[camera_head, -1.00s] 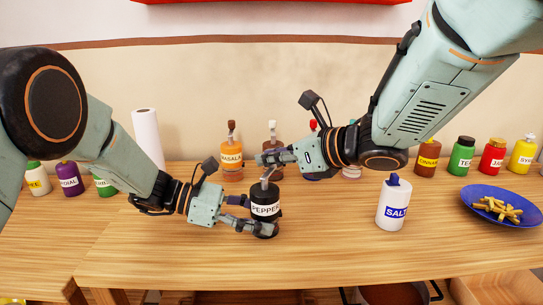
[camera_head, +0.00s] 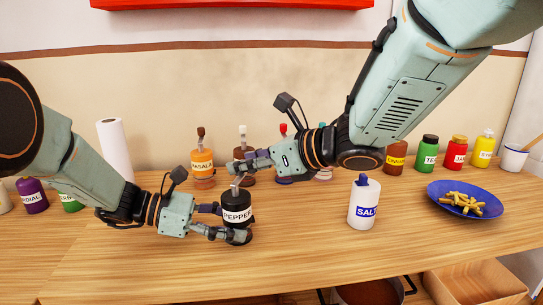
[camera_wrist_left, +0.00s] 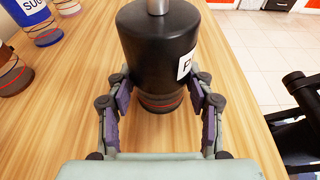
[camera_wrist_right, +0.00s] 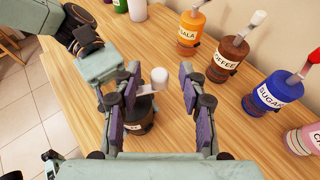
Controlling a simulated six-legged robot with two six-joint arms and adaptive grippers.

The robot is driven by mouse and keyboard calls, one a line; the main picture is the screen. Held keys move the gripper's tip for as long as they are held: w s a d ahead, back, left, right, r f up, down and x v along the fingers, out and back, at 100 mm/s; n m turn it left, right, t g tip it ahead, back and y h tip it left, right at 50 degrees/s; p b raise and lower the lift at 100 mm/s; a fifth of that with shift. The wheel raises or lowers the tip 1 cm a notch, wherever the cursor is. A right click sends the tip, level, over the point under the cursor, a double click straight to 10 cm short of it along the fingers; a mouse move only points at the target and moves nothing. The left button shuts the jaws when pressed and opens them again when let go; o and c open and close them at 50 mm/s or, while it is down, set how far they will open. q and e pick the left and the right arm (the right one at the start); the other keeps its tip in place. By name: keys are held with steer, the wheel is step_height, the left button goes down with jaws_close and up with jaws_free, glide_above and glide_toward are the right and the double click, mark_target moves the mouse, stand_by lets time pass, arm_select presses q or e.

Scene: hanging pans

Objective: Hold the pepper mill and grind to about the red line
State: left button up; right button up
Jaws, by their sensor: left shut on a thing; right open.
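The pepper mill (camera_head: 237,210) is black with a white PEPPER label and stands upright on the table. My left gripper (camera_head: 233,225) is shut around its lower body; in the left wrist view a finger (camera_wrist_left: 119,95) presses each side. In that view, thin red lines ring the mill's brownish base (camera_wrist_left: 160,101). My right gripper (camera_head: 237,168) is open just above the mill. In the right wrist view the mill's pale crank knob (camera_wrist_right: 159,76) shows between the spread fingers. Whether a finger touches the knob, I cannot tell.
The white salt bottle (camera_head: 364,205) stands to the right, with a blue plate of fries (camera_head: 482,206) beyond. Behind are masala (camera_head: 202,166), coffee and sugar mills, and several coloured bottles. The table front is clear; a pot (camera_head: 368,293) sits below it.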

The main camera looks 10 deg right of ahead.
steer(key=v, duration=1)
steer(key=shift+s+d, duration=0.15)
